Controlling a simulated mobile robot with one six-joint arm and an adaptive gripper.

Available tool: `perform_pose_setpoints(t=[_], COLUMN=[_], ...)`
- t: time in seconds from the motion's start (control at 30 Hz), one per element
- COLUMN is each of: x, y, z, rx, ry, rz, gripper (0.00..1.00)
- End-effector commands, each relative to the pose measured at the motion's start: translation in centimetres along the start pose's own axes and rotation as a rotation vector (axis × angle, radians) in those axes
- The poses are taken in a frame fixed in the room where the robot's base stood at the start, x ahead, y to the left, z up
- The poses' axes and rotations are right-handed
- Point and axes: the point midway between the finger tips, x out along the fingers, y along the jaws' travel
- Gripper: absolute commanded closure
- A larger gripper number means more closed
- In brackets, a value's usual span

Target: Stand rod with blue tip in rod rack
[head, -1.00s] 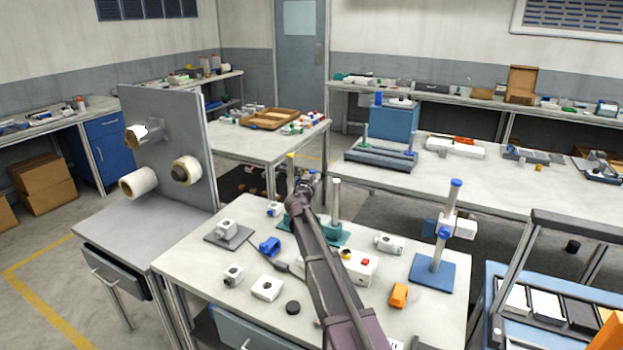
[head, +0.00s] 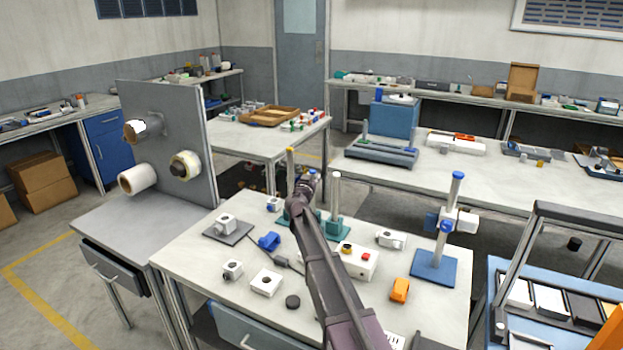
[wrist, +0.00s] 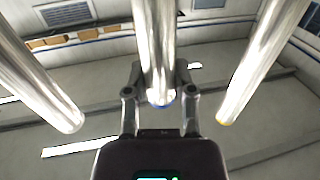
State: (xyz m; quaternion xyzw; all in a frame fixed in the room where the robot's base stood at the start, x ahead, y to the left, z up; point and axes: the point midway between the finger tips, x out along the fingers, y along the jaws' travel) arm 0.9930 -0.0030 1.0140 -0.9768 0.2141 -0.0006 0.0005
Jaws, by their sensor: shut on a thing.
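My gripper (head: 306,184) is over the teal rod rack (head: 340,232) at the back of the near table. In the wrist view, my gripper (wrist: 160,72) is shut on a shiny metal rod with a blue tip (wrist: 155,40), the blue showing at its lower end in the picture. This rod is between a rod with a yellow tip (wrist: 255,65) on the right and a plain-looking rod (wrist: 35,80) on the left. In the head view, the yellow-tipped rod (head: 291,165) and a pale-tipped rod (head: 337,195) stand upright. My arm hides the held rod's lower end and part of the rack.
A blue-based stand (head: 433,266) with a blue-topped post is on the table's right. A white button box (head: 357,263), an orange part (head: 400,290) and several white blocks lie nearer. A grey upright panel (head: 165,160) with rolls stands at left.

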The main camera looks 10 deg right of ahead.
Motion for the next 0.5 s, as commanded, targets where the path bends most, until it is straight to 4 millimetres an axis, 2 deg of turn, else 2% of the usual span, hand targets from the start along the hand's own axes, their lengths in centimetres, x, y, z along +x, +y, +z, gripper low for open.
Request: perform_pose_setpoints(t=[0.5], x=[-0.1], y=[0.1], z=[2.0], rx=[0.0], ry=[0.0], rz=[0.0], gripper=[1.0])
